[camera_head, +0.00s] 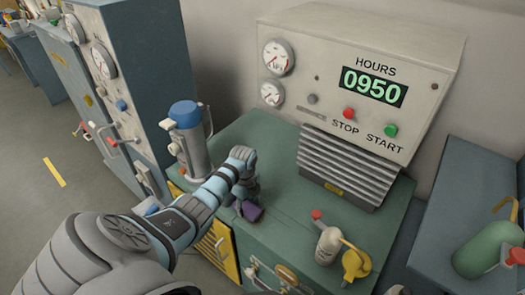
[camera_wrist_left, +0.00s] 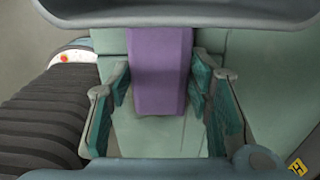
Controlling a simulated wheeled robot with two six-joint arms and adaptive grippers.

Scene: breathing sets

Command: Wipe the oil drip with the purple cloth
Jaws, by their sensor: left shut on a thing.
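The purple cloth (camera_head: 251,212) is at the tips of my left gripper (camera_head: 243,199), over the left part of the green machine top (camera_head: 285,222). In the left wrist view the cloth (camera_wrist_left: 160,65) is a purple strip between the two fingers of the left gripper (camera_wrist_left: 160,105), which is shut on it. I cannot tell whether the cloth touches the top. I cannot make out the oil drip; the arm, gripper or cloth may hide it. My right gripper is not in view.
A blue-capped grey cylinder (camera_head: 188,135) stands left of the gripper. A ribbed grey block (camera_head: 345,165) sits below the control panel (camera_head: 375,65). An oil can (camera_head: 328,245) and a yellow fitting (camera_head: 355,264) are at the right front. A green bottle (camera_head: 485,250) lies farther right.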

